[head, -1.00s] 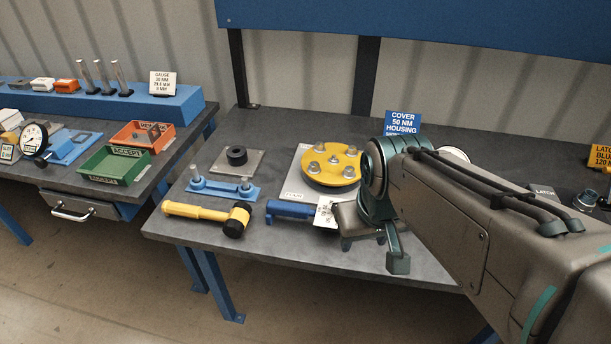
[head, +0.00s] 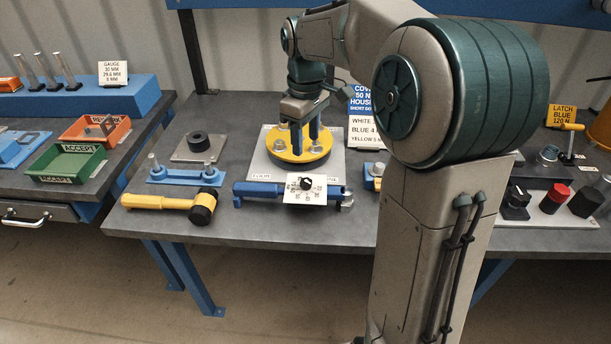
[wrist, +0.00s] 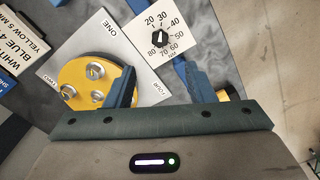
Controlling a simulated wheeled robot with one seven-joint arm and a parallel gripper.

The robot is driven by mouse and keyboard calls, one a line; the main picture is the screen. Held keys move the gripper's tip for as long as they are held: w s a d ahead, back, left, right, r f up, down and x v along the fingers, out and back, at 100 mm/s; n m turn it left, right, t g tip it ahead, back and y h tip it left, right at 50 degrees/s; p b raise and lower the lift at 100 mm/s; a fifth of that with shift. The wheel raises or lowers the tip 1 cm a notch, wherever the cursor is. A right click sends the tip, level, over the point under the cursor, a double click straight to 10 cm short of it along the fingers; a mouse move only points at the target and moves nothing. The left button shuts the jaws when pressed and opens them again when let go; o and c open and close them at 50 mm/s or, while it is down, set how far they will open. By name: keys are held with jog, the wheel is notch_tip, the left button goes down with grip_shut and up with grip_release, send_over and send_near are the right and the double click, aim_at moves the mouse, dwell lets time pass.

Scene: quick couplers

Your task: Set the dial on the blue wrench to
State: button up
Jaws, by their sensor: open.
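The blue wrench (head: 258,189) lies near the front edge of the table. A white dial card (head: 306,195) with a black knob sits on its middle. In the wrist view the dial card (wrist: 172,47) shows numbers including 20, 30, 40, 60, 70 and 80; the black knob (wrist: 160,39) carries a pale mark whose exact setting I cannot tell. My gripper (head: 307,146) is open and empty, pointing down, over the front of the yellow cover and behind the wrench in the head view. Its two blue fingers (wrist: 160,84) are apart, with the dial beyond them.
The yellow bolted cover (head: 283,153) sits on a pale plate (head: 258,170). A yellow mallet (head: 160,201), a blue bracket with pins (head: 180,175) and a blue-and-yellow tool (head: 371,178) are nearby. A tall sign (head: 366,130) stands behind. Bare tabletop shows at front left.

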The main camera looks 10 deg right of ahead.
aim_at(306, 180)
notch_tip(306, 180, down, 12)
dwell(0.4)
jog(key=c, duration=1)
